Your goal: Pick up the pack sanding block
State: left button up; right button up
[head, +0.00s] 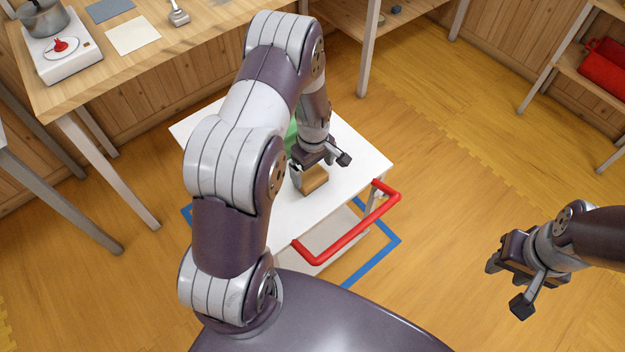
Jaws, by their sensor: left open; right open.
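The sanding block (314,180), a small tan-brown block, lies on the white top of a small cart (350,189). My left gripper (322,169) is over the cart, open, with its fingers close to the block. One finger is at the block's left side and the other is above and to its right. I cannot tell whether either finger touches it. My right gripper (508,287) is open and empty over the floor at the right, away from the cart.
A green thing (290,137) on the cart is mostly hidden behind my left arm. The cart's red handle (350,235) faces me. A wooden table (60,98) at upper left bears a hot plate with a pot. A red bin (604,70) sits on a right shelf.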

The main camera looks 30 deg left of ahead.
aim_at(311, 176)
pick_arm(q)
jog(key=f, duration=0.5)
jog(key=shift+w+a+b, duration=0.2)
jog(key=shift+a+b, duration=0.1)
jog(key=shift+b, duration=0.05)
jog(key=shift+r, duration=0.1)
jog(key=c, duration=0.7)
notch_tip(311, 176, up, 5)
jog(key=shift+f+p, duration=0.2)
jog(key=shift+p, duration=0.3)
jog(key=s+d+r, duration=0.2)
jog(key=d, duration=0.1)
jog(key=s+d+r+p, duration=0.1)
jog(key=s+d+r, duration=0.1)
jog(key=s+d, duration=0.1)
jog(key=s+d+r, duration=0.2)
jog(key=d, duration=0.1)
jog(key=shift+s+d+r, duration=0.1)
jog(key=shift+s+r, duration=0.1)
jog(key=o, duration=0.4)
jog(key=shift+c, duration=1.3)
